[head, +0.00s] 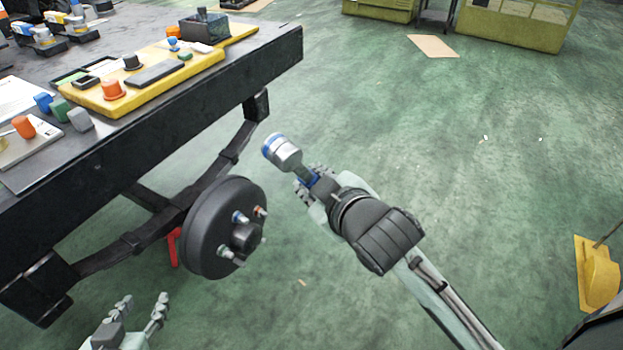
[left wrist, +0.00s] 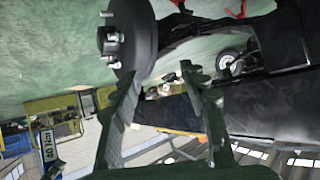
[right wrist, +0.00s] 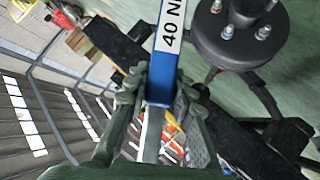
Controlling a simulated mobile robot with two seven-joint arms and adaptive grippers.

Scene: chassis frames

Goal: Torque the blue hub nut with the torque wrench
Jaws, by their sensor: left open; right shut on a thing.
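The dark round hub (head: 202,232) hangs on the side of the chassis frame, its studded face turned right. One nut on it looks blue (head: 239,216) and another orange (head: 260,211). My right gripper (head: 309,186) is shut on the torque wrench (head: 287,155). Its silver head with a blue band points up and left, apart from the hub. The wrench's white "40 N" label shows in the right wrist view (right wrist: 169,35); much of its handle is hidden. My left gripper (head: 138,310) is open and empty, below and left of the hub. The hub also shows in the left wrist view (left wrist: 135,40).
The dark table-like frame (head: 150,120) fills the left side, with a yellow tray (head: 140,75) of small parts on it. A red piece (head: 173,247) stands behind the hub. The green floor to the right is open. A yellow object (head: 597,275) stands at the far right.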

